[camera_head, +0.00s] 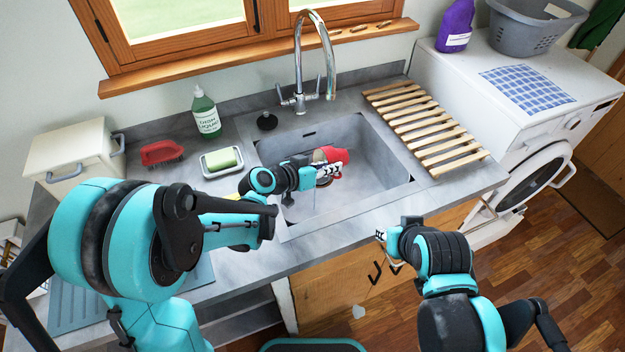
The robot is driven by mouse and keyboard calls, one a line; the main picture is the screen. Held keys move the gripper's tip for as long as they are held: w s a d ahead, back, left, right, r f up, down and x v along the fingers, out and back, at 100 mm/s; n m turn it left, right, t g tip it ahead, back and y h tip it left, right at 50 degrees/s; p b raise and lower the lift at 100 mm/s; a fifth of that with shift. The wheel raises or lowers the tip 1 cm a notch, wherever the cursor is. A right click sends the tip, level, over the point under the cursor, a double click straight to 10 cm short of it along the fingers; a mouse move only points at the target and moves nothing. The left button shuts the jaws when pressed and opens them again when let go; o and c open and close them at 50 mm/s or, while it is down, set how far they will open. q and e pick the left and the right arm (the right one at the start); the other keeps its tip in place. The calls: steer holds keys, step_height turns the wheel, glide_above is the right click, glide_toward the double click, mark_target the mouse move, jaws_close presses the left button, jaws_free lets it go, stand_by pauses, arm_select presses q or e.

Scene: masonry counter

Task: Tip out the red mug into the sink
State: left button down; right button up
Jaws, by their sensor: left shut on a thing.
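The red mug (337,154) is over the sink basin (375,179), held in my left gripper (328,172). The mug looks tipped onto its side, and the gripper's fingers cover part of it. I cannot tell whether anything is left inside it, or its exact height above the basin floor. My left arm reaches in from the left across the counter. My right gripper (381,236) is in front of the counter's front edge, away from the mug. Its fingers are too small to tell whether they are open.
The chrome tap (316,50) arches behind the basin. A wooden drying rack (425,128) lies to the right. Left of the basin are a sponge dish (222,170), a green soap bottle (206,115) and a red brush (162,152). A black plug (267,121) sits behind the basin.

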arm_select(q)
steer(key=shift+s+a+h+b, duration=0.2)
steer(key=shift+a+h+b, duration=0.1)
steer(key=shift+a+b, duration=0.15)
steer(key=shift+s+a+r+t+h+b, duration=0.1)
steer(key=shift+s+a+t+h+b, duration=0.15)
steer(key=shift+t+h+b, duration=0.85)
stand_by(0.4)
